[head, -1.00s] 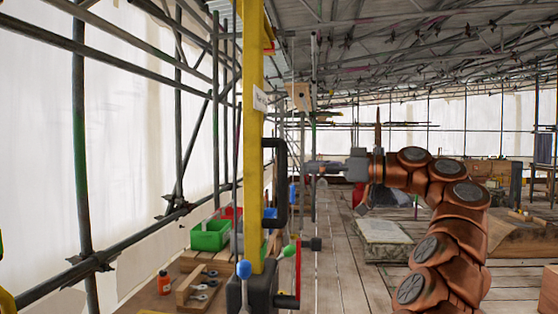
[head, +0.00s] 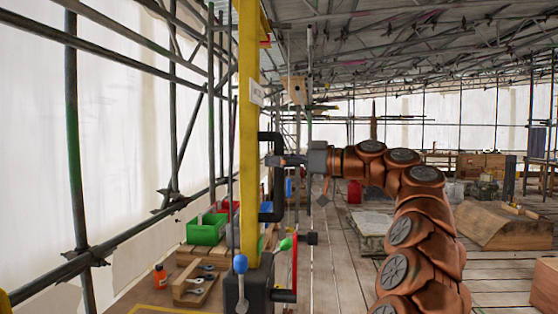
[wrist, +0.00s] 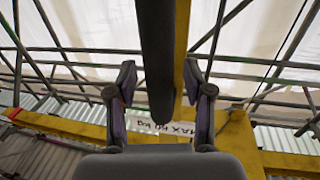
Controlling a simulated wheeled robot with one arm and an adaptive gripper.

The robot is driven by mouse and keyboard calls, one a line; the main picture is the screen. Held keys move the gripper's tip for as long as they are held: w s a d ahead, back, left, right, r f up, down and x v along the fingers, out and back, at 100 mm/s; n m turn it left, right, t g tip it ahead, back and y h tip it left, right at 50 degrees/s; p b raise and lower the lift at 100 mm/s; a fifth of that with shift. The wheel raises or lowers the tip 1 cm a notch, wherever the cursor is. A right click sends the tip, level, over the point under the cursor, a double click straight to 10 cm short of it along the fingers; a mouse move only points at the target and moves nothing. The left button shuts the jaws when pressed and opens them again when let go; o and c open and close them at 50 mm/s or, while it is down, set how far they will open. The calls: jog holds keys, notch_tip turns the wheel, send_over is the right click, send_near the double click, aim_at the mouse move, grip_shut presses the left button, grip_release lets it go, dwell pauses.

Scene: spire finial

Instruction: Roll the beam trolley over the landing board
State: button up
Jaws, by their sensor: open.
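A black C-shaped handle (head: 278,190) stands out from the right side of a yellow post (head: 250,130). My gripper (head: 275,160) is at the upper part of this handle in the head view. In the wrist view my gripper (wrist: 164,85) is open, with one finger on each side of the dark handle bar (wrist: 156,50); I cannot tell whether they touch it. I cannot make out for certain which part is the beam trolley or the landing board.
A black box (head: 248,286) with blue-tipped and green-tipped levers is at the post's foot. Green (head: 206,230) and red bins, an orange bottle (head: 160,276) and a wooden tool block stand at left. Scaffold tubes line the left side.

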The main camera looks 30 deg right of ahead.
jog(key=shift+c, duration=0.5)
grip_shut()
